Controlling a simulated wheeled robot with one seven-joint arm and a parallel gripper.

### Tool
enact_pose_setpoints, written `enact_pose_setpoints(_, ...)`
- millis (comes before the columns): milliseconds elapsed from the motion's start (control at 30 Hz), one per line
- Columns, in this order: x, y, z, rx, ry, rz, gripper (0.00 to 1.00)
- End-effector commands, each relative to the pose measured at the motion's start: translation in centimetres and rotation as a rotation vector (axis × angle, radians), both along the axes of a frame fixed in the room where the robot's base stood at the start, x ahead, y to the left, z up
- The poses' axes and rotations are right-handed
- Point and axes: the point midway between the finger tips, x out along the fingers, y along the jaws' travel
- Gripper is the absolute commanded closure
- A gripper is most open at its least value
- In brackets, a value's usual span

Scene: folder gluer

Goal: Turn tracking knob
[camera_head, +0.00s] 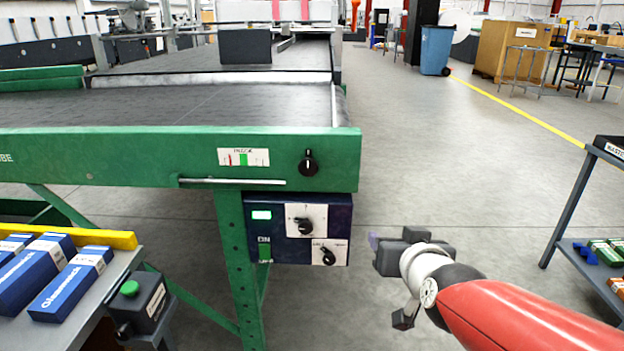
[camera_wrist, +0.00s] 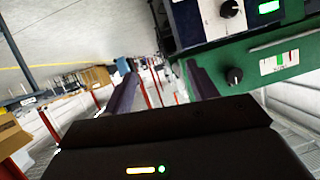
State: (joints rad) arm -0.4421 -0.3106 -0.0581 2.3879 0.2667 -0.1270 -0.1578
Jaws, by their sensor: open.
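A black knob (camera_head: 308,163) with a white pointer mark sits near the right end of the green machine rail (camera_head: 130,158). A white gauge label with red and green bars (camera_head: 243,157) is to its left; its print is too small to read surely. The wrist view shows the knob (camera_wrist: 234,76) and gauge label (camera_wrist: 279,62) right of the fingers. My gripper (camera_head: 378,243) is to the right of the blue control box (camera_head: 270,240), lower than the rail knob and apart from it. In the wrist view its two dark fingers (camera_wrist: 162,88) are spread, with nothing between them.
The control box has two more black knobs, an upper one (camera_head: 305,226) and a lower one (camera_head: 328,257), and a green switch (camera_head: 265,252). A table with blue boxes (camera_head: 60,285) is at left, a shelf rack (camera_head: 565,205) at right. The floor between is clear.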

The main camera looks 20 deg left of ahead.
Motion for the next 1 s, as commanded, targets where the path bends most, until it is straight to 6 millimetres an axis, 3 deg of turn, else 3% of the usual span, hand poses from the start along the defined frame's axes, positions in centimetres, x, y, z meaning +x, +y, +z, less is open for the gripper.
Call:
enact_pose_setpoints(33, 1.1, 2.1, 0.0, 0.013, -0.05, 0.015, 0.42)
enact_pose_setpoints(200, 3.9, 8.5, 1.3, 0.076, -0.303, 0.004, 0.42)
enact_pose_setpoints(400, 3.6, 14.2, 2.0, 0.108, -0.582, -0.056, 0.42)
enact_pose_setpoints(533, 2.4, 16.2, 2.2, 0.113, -0.705, -0.091, 0.42)
enact_pose_setpoints(700, 1.7, 17.0, 2.5, 0.116, -0.775, -0.114, 0.42)
enact_pose_setpoints(1000, 5.4, 17.8, 4.3, 0.117, -0.779, -0.119, 0.42)
